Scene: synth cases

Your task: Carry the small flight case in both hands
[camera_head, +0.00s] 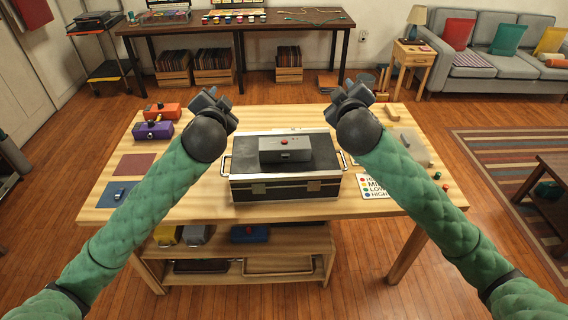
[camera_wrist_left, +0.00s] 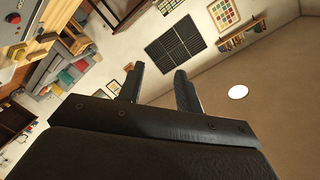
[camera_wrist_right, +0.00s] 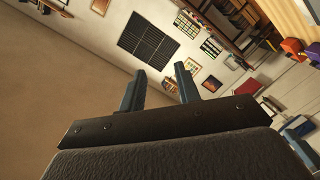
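The small flight case (camera_head: 286,186) is black with silver edges and front latches, and it lies on the wooden table with handles at its left and right ends. A smaller dark grey box (camera_head: 286,151) with a red knob stands on its lid. My left gripper (camera_head: 214,98) is above and left of the case, clear of it. It is open and empty in the left wrist view (camera_wrist_left: 158,88). My right gripper (camera_head: 352,90) is above and right of the case, also clear of it. It is open and empty in the right wrist view (camera_wrist_right: 158,90).
The table (camera_head: 210,205) also bears an orange box (camera_head: 163,110), a purple box (camera_head: 153,131), a brown mat (camera_head: 137,164), a blue mat (camera_head: 117,194) and a label card (camera_head: 377,186). A lower shelf (camera_head: 235,268) holds several boxes. Bare tabletop lies left of the case.

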